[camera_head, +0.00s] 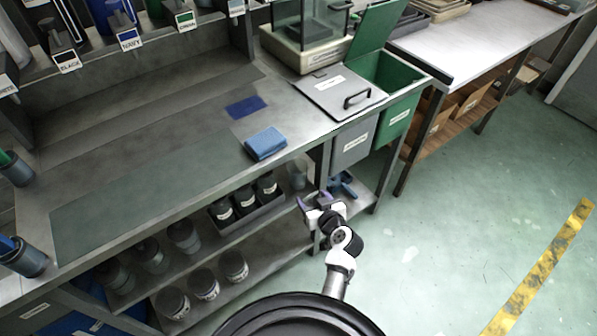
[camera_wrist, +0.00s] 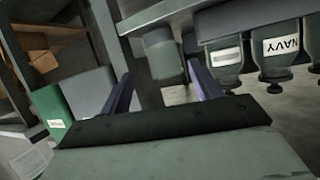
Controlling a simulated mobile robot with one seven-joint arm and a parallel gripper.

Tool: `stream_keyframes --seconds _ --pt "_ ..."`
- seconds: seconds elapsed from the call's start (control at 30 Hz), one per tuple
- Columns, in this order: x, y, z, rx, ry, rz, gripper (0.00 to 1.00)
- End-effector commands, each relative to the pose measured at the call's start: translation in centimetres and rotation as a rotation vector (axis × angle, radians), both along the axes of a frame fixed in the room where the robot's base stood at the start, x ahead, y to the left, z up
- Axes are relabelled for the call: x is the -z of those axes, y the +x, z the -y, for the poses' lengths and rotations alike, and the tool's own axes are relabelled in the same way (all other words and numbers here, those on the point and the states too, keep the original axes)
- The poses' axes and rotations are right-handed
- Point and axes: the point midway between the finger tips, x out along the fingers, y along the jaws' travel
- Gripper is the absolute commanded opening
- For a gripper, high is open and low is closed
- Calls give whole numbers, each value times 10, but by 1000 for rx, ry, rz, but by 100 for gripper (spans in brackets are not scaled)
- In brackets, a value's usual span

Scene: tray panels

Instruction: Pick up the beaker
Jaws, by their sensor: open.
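A grey, translucent cylinder that looks like the beaker (camera_head: 299,174) stands on the lower shelf, right of the dark bottles, partly in the bench's shadow. My gripper (camera_head: 306,203) is just in front of it at the shelf's edge, open and empty. In the wrist view, which looks upside down, the beaker (camera_wrist: 160,54) shows beyond and between the two purple fingers of my gripper (camera_wrist: 163,84). The fingers appear apart from it.
Dark labelled bottles (camera_head: 245,200) stand in a tray left of the beaker; one labelled NAVY (camera_wrist: 278,62) is close by in the wrist view. The worktop (camera_head: 190,195) overhangs the shelf. A bench leg (camera_wrist: 146,92) is near. Grey and green bins (camera_head: 398,122) hang at right.

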Motion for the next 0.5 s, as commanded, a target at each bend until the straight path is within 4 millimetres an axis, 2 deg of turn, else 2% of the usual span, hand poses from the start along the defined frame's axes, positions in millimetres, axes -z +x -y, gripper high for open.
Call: stream_keyframes --seconds 0.2,0.5 --pt "18 39 -16 -4 -1 2 63" --pt "27 62 -26 -2 -2 1 63"
